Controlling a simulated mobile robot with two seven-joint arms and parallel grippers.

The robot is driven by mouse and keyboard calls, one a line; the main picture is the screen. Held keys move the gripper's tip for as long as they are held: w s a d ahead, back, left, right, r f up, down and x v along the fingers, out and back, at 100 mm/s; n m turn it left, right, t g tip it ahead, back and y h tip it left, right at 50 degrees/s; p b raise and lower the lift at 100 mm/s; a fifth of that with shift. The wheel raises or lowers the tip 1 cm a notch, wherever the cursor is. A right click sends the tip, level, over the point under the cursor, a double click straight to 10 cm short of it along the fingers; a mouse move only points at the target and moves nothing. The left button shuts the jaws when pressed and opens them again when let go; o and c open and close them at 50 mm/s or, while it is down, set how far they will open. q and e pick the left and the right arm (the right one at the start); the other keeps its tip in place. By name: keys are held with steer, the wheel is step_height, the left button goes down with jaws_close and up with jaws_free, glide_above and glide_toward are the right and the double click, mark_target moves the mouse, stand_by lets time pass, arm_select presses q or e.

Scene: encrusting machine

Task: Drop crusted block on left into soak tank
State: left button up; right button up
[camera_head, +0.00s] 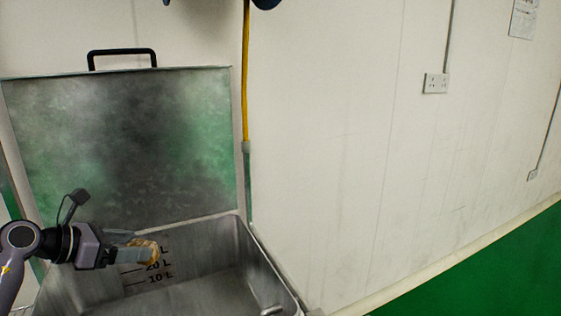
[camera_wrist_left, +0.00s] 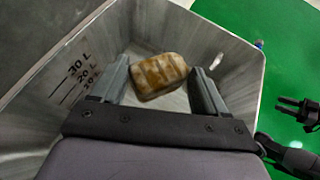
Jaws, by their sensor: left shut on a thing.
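The crusted block (camera_wrist_left: 160,75) is brown and yellowish, with a rough, banded surface. My left gripper (camera_wrist_left: 160,82) is shut on it, with one finger on each side. In the head view my left gripper (camera_head: 146,253) comes in from the left, and the block (camera_head: 153,246) shows at its fingertips, partly hidden by the fingers. The soak tank (camera_head: 215,285) is a grey metal basin with litre marks on its inner wall. The gripper and block are over the tank's opening; the tank wall also shows in the left wrist view (camera_wrist_left: 120,30).
The tank's metal lid (camera_head: 140,130) stands open, upright at the back, with a black handle (camera_head: 122,53) on top. A yellow hose (camera_head: 245,75) hangs beside it. A white wall (camera_head: 330,130) is close behind. Green floor (camera_head: 490,275) is clear at the right.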

arm_select(q)
step_height(320, 180, down, 4)
steer(key=shift+r+b, duration=0.2)
steer(key=shift+b, duration=0.8)
steer(key=shift+f, duration=0.45)
steer(key=o, duration=1.1)
steer(key=shift+r, duration=0.1)
